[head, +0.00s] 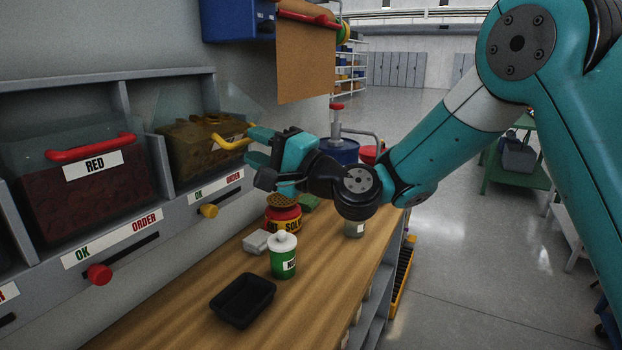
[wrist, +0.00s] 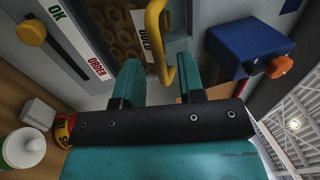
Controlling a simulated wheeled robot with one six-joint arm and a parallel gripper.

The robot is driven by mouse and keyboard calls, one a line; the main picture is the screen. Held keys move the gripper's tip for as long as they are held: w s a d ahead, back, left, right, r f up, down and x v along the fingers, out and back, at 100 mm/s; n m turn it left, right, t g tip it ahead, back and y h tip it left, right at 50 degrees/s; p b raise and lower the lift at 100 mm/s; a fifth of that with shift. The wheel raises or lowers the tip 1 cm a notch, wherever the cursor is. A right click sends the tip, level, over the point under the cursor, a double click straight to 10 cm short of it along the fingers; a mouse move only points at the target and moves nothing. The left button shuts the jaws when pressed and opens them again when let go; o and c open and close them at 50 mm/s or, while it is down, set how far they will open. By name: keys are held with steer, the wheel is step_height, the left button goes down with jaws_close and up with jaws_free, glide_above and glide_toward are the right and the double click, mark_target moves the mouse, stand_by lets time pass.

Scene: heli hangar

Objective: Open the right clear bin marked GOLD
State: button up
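The right clear bin (head: 195,150) sits in the wall rack, with brown-gold contents behind its clear front. Its yellow handle (head: 228,142) crosses the front; in the wrist view the handle (wrist: 153,35) runs beside the white GOLD label (wrist: 147,42). The label is partly hidden in the head view. My gripper (head: 254,146) is at the handle's right end. In the wrist view my gripper (wrist: 160,70) has its two teal fingers apart, with the handle's bent end between them and a gap on each side. I cannot tell whether the bin is ajar.
The RED bin (head: 85,185) with a red handle is to the left. Below are OK/ORDER sliders with a red knob (head: 99,275) and a yellow knob (head: 208,211). A black tray (head: 243,299), green-white bottle (head: 283,256) and red jar (head: 283,220) stand on the wooden bench (head: 180,310).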

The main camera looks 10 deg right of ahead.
steer(key=b+v, duration=1)
steer(key=v, duration=0.4)
steer(key=shift+s+f, duration=0.15)
steer(key=shift+d, duration=0.15)
steer(key=s+a+f+n+g+h+p, duration=0.3)
steer(key=s+a+n+g+p, duration=0.3)
steer(key=s+n+g, duration=0.3)
steer(key=s+d+f+n+g+h+p, duration=0.3)
steer(key=s+d+n+h+p, duration=0.2)
steer(key=s+d+h, duration=0.4)
steer(key=s, duration=0.3)
steer(key=shift+s+f+n+g, duration=0.3)
steer(key=shift+g, duration=0.1)
